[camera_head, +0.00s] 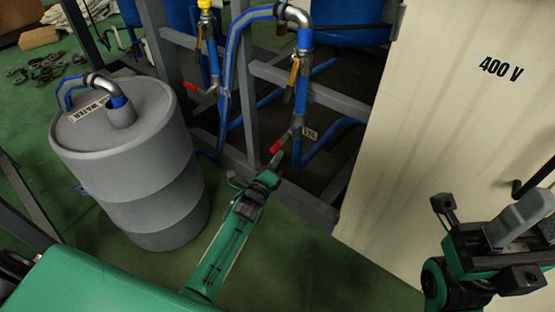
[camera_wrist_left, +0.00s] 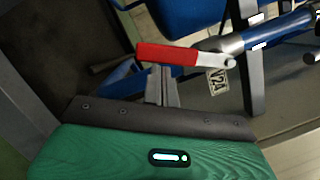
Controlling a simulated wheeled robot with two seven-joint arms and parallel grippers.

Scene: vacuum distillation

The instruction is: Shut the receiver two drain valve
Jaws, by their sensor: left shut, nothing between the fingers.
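The drain valve has a red-sleeved lever (camera_head: 279,142) on a blue pipe, low inside the frame in the head view. In the left wrist view the red lever (camera_wrist_left: 168,54) lies nearly level, its metal end joined to the valve on the blue pipe at right. A small label (camera_head: 310,133) hangs by it, hard to read. My left gripper (camera_head: 275,160) is shut and empty, its tips right at the lever. In the wrist view the fingertips (camera_wrist_left: 160,72) meet the red sleeve's lower edge; contact is unclear. My right gripper (camera_head: 522,216) is at far right, its finger opening unclear.
A grey drum (camera_head: 140,155) stands left of my left arm. Another red-handled valve (camera_head: 191,87) is up left. Grey frame posts (camera_head: 247,105) surround the pipes. A cream cabinet (camera_head: 440,130) marked 400 V bounds the right. Green floor (camera_head: 290,260) is clear in front.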

